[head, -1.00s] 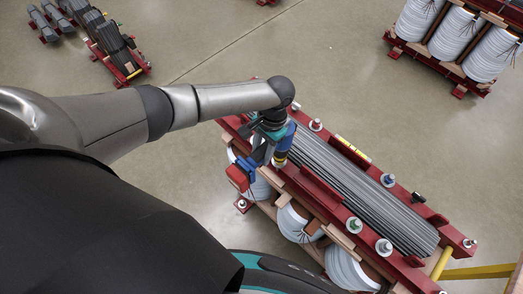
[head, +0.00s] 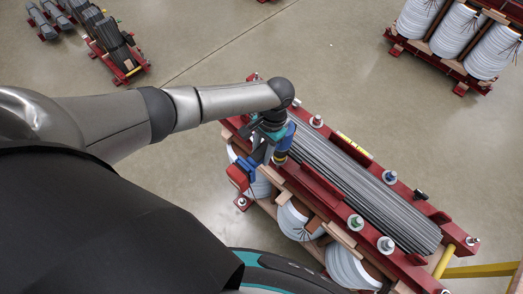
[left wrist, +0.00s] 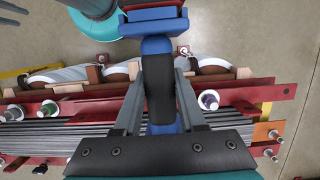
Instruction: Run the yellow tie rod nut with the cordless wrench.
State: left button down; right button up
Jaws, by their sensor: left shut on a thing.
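The cordless wrench (head: 289,136) is blue with a black grip and a red foot in the head view. My left gripper (head: 267,134) is shut on its grip, which also shows between the fingers in the left wrist view (left wrist: 160,88). The wrench's head points down at the near rail of the core. A yellow band (head: 281,157) shows under the head. I cannot tell whether it is the yellow nut or part of the tool, and the contact there is hidden. A green nut (head: 355,222) stands farther along the rail. My right gripper is not in view.
The core has red clamp rails (head: 319,187), grey laminations (head: 350,185) and several other tie rod ends with washers. White coils (head: 347,268) sit beside it. A yellow bar (head: 480,271) is at lower right. Another coil unit (head: 460,40) stands far right. The floor between is clear.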

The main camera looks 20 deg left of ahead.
pick_arm(q)
jog(key=shift+f, duration=0.15)
jog(key=shift+p, duration=0.65)
dwell(1.4)
jog(key=shift+f, duration=0.35)
dwell(1.4)
jog(key=shift+f, duration=0.1)
dwell(2.0)
jog(key=shift+s+a+p+v, duration=0.1)
jog(key=shift+s+p+v, duration=0.15)
jog(key=shift+p+v, duration=0.85)
jog(key=shift+s+a+p+v, duration=0.1)
jog(key=shift+s+p+v, duration=0.1)
jog(key=shift+p+v, duration=0.9)
jog(key=shift+s+a+p+v, duration=0.1)
jog(key=shift+s+p+v, duration=0.15)
jog(key=shift+p+v, duration=0.85)
